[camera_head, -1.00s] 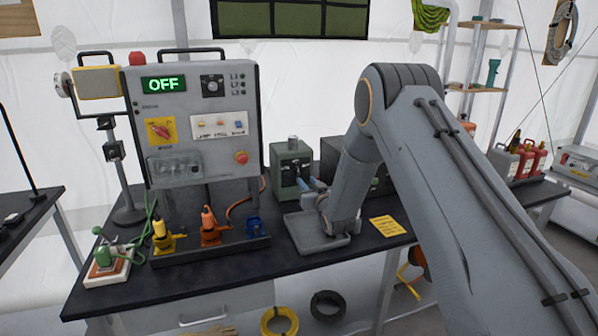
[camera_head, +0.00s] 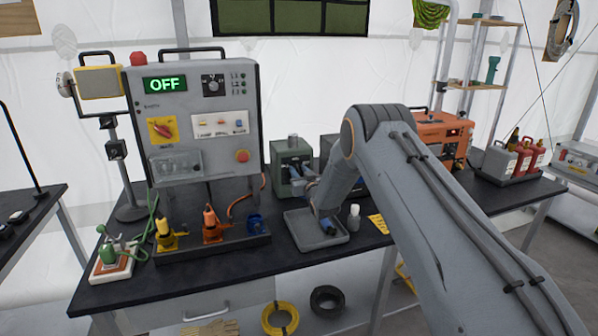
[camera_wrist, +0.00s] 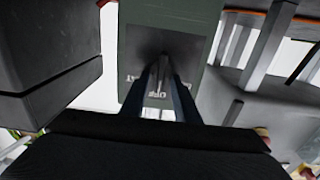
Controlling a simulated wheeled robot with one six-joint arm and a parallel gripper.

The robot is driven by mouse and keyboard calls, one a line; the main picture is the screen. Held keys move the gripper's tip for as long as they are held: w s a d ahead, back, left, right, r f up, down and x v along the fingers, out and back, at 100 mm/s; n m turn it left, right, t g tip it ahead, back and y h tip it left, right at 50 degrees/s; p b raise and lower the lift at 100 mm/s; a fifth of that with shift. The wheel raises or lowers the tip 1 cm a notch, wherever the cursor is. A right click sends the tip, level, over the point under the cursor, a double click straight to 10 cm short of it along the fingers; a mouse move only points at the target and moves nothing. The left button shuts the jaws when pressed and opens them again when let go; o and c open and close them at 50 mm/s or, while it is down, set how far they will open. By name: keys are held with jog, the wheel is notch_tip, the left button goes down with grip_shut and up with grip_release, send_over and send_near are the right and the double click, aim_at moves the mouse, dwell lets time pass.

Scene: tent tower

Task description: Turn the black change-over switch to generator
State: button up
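The green box (camera_head: 292,163) stands on the bench right of the grey panel. In the wrist view the green box (camera_wrist: 137,38) fills the top middle, with an upside-down OFF label and lettering on either side. A dark switch handle (camera_wrist: 164,66) sits on its face, blurred and partly hidden. My gripper (camera_wrist: 163,75) points at this face, its two dark blue fingers on either side of the handle with a narrow gap. Whether they touch it cannot be told. In the head view my gripper (camera_head: 309,180) is close to the box front, largely hidden by my arm.
The grey panel (camera_head: 180,110) has a green OFF display, a black rotary knob (camera_head: 213,85) and a red knob on yellow. A grey tray (camera_head: 300,238) and a white bottle (camera_head: 354,216) are below my arm. An orange generator (camera_head: 440,133) stands at the right.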

jog(key=c, duration=0.7)
jog(key=shift+o, duration=0.2)
jog(key=shift+b, duration=0.3)
jog(key=n+b, duration=0.3)
jog(key=n, duration=0.1)
jog(key=n+b, duration=0.3)
jog(key=n, duration=0.1)
jog(key=a+n+b, duration=0.1)
jog(key=n+b, duration=0.2)
jog(key=n, duration=0.1)
jog(key=shift+s+a+f, duration=0.1)
jog(key=shift+s+f, duration=0.1)
jog(key=shift+f, duration=0.2)
jog(key=shift+b, duration=0.3)
jog(key=o, duration=0.7)
jog(key=shift+c, duration=0.2)
